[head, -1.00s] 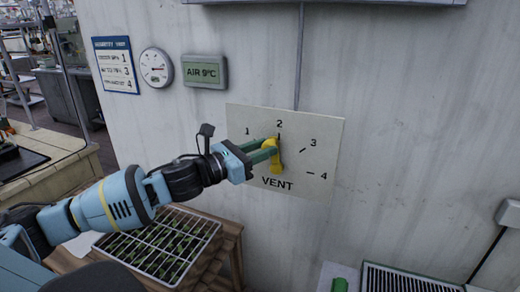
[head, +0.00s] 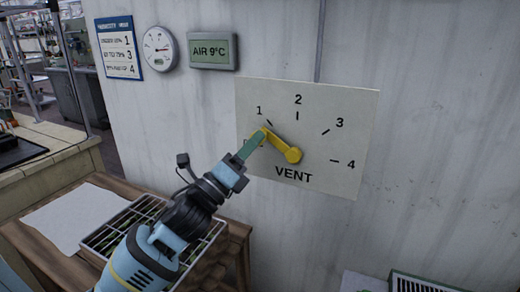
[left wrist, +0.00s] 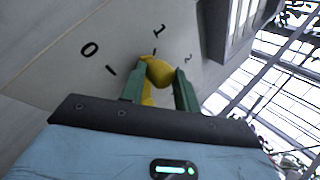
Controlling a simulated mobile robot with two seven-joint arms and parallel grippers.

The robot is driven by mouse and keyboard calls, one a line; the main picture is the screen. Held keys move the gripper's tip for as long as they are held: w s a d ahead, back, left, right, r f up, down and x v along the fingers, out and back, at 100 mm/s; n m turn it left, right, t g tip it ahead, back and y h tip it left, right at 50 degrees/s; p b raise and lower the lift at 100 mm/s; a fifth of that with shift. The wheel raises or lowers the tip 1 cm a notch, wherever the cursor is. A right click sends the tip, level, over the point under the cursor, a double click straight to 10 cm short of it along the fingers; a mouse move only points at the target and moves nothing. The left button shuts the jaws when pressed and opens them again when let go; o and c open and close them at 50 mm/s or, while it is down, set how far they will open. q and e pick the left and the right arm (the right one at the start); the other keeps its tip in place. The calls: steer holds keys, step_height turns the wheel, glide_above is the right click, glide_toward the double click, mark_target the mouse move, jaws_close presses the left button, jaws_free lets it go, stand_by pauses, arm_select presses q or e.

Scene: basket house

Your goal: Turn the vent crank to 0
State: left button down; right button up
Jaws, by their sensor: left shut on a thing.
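The yellow vent crank (head: 281,146) is on a pale plate (head: 345,120) marked VENT on the wall. It points up and left from its hub, a little past the 1 mark toward the 0 side. The 0 is hidden behind my gripper in the head view. My left gripper (head: 258,139) is shut on the crank's outer end. My right gripper is not in view.
A seedling tray (head: 118,228) and a white sheet (head: 75,212) lie on a wooden bench below my left arm. A round dial (head: 159,48) and an AIR 9°C display (head: 212,51) hang on the wall. Wall right of the plate is bare.

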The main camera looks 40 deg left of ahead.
arm_select(q)
steer(key=f+n+y+b, duration=0.1)
steer(key=n+y, duration=0.2)
steer(key=n, duration=0.1)
steer(key=f+n+y+b, duration=0.2)
steer(key=n+y, duration=0.1)
steer(key=n, duration=0.1)
steer(key=f+n+y+b, duration=0.1)
steer(key=n+y, duration=0.2)
steer(key=shift+a+f+n+t, duration=0.3)
steer(key=shift+f+n, duration=0.1)
steer(key=c, duration=1)
jaws_free()
steer(key=shift+c, duration=0.2)
steer(key=shift+s, duration=0.1)
